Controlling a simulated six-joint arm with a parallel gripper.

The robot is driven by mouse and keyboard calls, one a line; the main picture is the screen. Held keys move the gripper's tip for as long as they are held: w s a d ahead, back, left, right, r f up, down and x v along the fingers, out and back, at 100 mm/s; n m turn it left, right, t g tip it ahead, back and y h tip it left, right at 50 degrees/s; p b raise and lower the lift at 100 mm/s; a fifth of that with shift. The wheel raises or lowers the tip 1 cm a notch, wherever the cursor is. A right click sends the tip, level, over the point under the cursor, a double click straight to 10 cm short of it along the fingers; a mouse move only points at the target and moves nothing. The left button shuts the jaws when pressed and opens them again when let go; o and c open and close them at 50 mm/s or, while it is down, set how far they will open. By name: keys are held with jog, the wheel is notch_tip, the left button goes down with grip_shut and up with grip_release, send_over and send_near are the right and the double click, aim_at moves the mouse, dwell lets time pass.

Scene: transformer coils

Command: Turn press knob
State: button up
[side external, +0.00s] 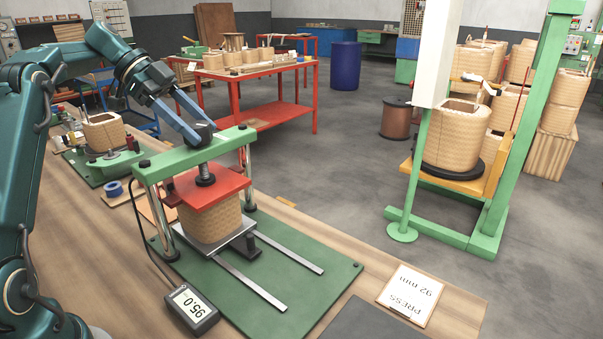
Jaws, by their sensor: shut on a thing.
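The press has a green crossbeam (195,155) on posts, with a black knob (201,131) on top of its screw. A red press plate (208,187) sits on top of a wound tan coil (210,219), which stands on a light metal plate above the green base (310,291). My gripper (197,133) reaches down from the upper left, its two blue-grey fingers shut on the black knob. The fingers partly hide the knob. A gauge (190,307) in front of the press reads 95.0.
A card (410,294) marked "PRESS 92 mm" lies on the wooden bench right of the base. Another coil (104,132) stands on a green fixture at the left. Metal rails run along the base. A dark mat (370,322) lies at the front.

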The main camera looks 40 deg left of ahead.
jog(key=shift+f+m+g, duration=0.1)
jog(key=shift+m+g, duration=0.2)
dwell(0.4)
jog(key=o, duration=1.4)
jog(key=shift+n, duration=0.4)
jog(key=n+t+y, duration=0.1)
jog(key=n+t, duration=0.1)
jog(key=n, duration=0.1)
jog(key=n+t+y, duration=0.1)
jog(key=n+y, duration=0.1)
jog(key=n, duration=0.1)
jog(key=shift+s+d+t, duration=0.1)
jog(key=shift+t, duration=0.3)
jog(key=n+t+y, duration=0.1)
jog(key=n+y, duration=0.2)
jog(key=shift+d+n, duration=0.1)
jog(key=shift+n, duration=0.3)
jog(key=n+y, duration=0.3)
jog(key=shift+n, duration=0.3)
jog(key=shift+n+y, duration=0.8)
jog(key=shift+n, duration=0.2)
jog(key=shift+n+g+y, duration=0.3)
jog(key=shift+n+y, duration=0.2)
jog(key=shift+n, duration=0.2)
